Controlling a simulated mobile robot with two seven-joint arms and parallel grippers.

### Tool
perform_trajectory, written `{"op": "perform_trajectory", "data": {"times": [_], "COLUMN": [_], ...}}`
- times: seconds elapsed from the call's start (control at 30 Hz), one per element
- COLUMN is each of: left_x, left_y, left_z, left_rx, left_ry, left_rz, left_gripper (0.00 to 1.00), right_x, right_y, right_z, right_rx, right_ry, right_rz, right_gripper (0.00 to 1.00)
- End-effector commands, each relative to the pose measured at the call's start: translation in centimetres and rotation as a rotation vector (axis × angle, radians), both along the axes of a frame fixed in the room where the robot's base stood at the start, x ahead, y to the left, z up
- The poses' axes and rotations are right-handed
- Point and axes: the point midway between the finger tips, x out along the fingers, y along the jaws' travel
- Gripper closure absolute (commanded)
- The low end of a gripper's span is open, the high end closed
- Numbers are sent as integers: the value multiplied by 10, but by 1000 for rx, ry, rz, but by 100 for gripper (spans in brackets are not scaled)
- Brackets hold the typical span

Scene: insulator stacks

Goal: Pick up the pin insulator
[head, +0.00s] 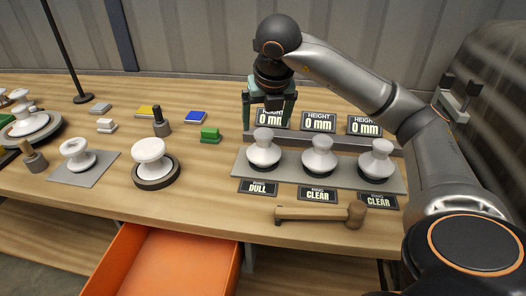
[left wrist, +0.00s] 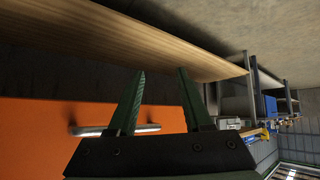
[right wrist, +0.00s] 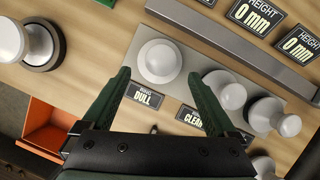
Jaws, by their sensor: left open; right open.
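My right gripper (head: 268,115) is open and empty, pointing down above and behind the left one. In the right wrist view that insulator (right wrist: 159,61) appears between the fingers (right wrist: 160,80), apart from them. Another white insulator (head: 150,152) stands on a round dark base, and one (head: 76,154) on a grey plate. My left gripper (left wrist: 160,75) is open and empty near the orange drawer (left wrist: 40,135).
A wooden mallet (head: 310,214) lies along the table's front edge. Cards reading DULL (head: 258,187) and CLEAR (head: 317,194) lie before the tray; height displays (head: 318,123) stand behind it. The orange drawer (head: 170,265) is open below. Small colored blocks (head: 195,117) lie left.

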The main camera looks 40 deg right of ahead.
Motion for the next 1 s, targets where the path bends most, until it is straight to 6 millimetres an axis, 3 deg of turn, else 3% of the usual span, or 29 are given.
{"op": "perform_trajectory", "data": {"times": [0.23,0.5,0.8,1.0], "left_x": [6,7,6,6], "left_y": [1,4,5,5], "left_z": [4,4,3,2], "left_rx": [0,4,6,7], "left_ry": [-14,-17,-15,-15], "left_rz": [2,5,6,6], "left_gripper": [50,50,50,50], "right_x": [6,17,19,19], "right_y": [-5,-13,-14,-14], "right_z": [-18,-53,-57,-57], "right_rx": [-1,-1,0,0], "right_ry": [3,3,1,1], "right_rz": [-2,-1,1,1], "right_gripper": [7,7,7,30]}}
